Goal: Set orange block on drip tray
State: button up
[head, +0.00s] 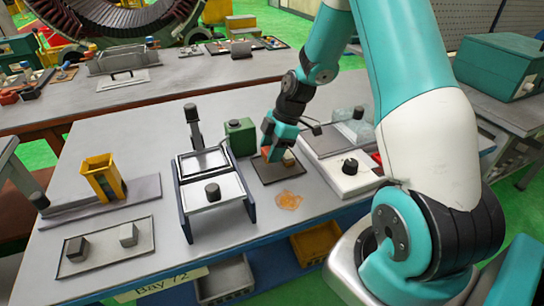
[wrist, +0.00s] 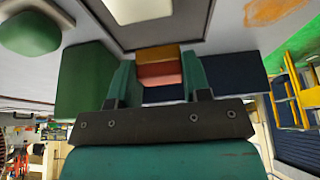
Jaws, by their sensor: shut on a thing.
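My gripper (head: 267,153) is shut on the orange block (head: 265,154). In the wrist view, which looks upside down, the block (wrist: 158,74) sits between the two teal fingers (wrist: 158,80), with red-orange and yellow-brown faces showing. The drip tray appears to be the flat dark tray (head: 275,178) under the gripper; its rim also shows at the top of the wrist view (wrist: 203,22). The held block is at the tray's far left part, low over it. Whether it touches the tray I cannot tell. A cream block (head: 289,159) stands on the tray, right of the gripper.
A green box (head: 240,138) stands behind left of the tray. A blue-sided stand (head: 185,215) is close on the left; a white device with a black knob (head: 345,183) is on the right. An orange patch (head: 289,201) lies in front. A tray with two grey blocks (head: 105,260) is far left.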

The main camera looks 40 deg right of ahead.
jog(key=shift+f, duration=1.5)
jog(key=o, duration=0.9)
jog(key=shift+f, duration=0.1)
jog(key=shift+o, duration=0.2)
jog(key=a+b+v, duration=0.1)
jog(key=v, duration=1.1)
jog(key=s+a+r+m, duration=0.2)
jog(key=s+a+r, duration=0.2)
jog(key=a, duration=0.5)
jog(key=s+a+r+m, duration=0.2)
jog(key=s+a+r, duration=0.2)
jog(key=a, duration=0.5)
jog(key=s+a+r+m, duration=0.1)
jog(key=s+a+m, duration=0.1)
jog(key=s, duration=0.4)
jog(key=s+a+r+m+g, duration=0.1)
jog(key=s+a, duration=0.4)
jog(key=s, duration=0.2)
jog(key=shift+a+r+m, duration=0.25)
jog(key=shift+a+m, duration=0.1)
jog(key=shift+m, duration=0.05)
